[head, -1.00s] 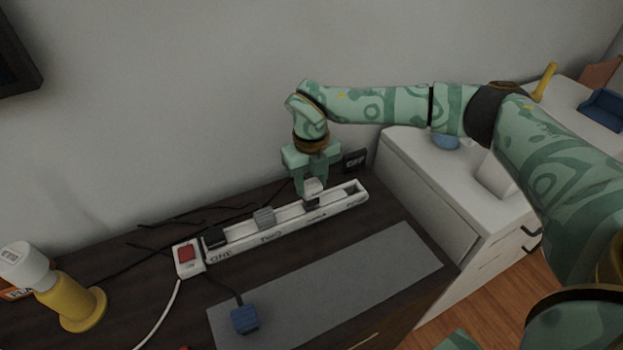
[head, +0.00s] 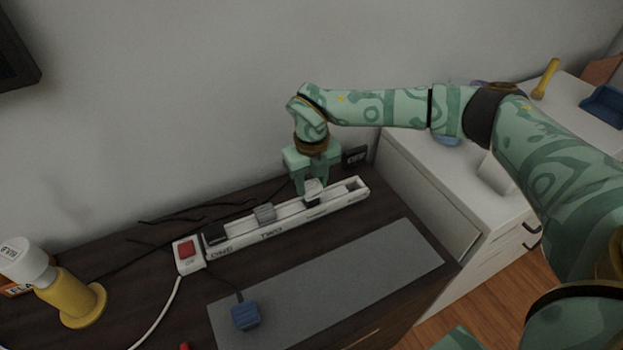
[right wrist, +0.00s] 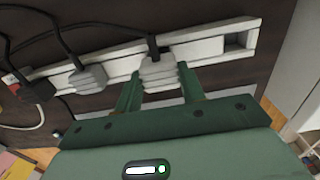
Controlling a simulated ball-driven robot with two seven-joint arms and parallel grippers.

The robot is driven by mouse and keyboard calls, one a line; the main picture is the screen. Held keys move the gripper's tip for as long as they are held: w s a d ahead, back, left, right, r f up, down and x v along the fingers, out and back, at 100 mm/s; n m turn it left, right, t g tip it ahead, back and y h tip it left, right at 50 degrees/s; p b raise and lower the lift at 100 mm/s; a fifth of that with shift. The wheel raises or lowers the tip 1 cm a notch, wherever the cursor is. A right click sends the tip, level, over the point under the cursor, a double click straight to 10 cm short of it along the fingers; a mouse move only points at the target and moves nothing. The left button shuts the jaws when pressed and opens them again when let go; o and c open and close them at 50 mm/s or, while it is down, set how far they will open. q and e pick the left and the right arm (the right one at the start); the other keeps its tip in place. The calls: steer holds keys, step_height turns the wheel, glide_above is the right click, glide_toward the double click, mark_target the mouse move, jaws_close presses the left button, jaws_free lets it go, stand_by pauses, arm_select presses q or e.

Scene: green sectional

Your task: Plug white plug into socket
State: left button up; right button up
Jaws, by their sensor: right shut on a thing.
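The white plug (head: 314,188) sits at the third place of the white power strip (head: 290,222), near its right end. Its cable end shows in the right wrist view, where the white plug (right wrist: 160,74) lies between my fingers over the strip (right wrist: 205,47). My right gripper (head: 312,190) comes down from above and is shut on the white plug. The plug looks seated in or flush with the strip; its prongs are hidden. My left gripper is not in view.
A black plug (head: 214,233) and a grey plug (head: 265,214) stand in the strip to the left, by a red switch (head: 186,249). A blue plug (head: 245,316) lies on the grey mat (head: 330,285).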

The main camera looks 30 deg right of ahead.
mark_target(312, 185)
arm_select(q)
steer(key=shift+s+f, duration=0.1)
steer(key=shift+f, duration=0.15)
arm_select(e)
steer(key=shift+f, duration=1.2)
steer(key=o, duration=1.1)
steer(key=shift+c, duration=0.2)
arm_select(q)
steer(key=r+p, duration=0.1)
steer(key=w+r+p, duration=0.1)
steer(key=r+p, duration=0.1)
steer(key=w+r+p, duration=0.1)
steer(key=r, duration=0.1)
steer(key=shift+p, duration=0.35)
arm_select(e)
step_height(312, 185, up, 16)
steer(key=shift+r, duration=0.1)
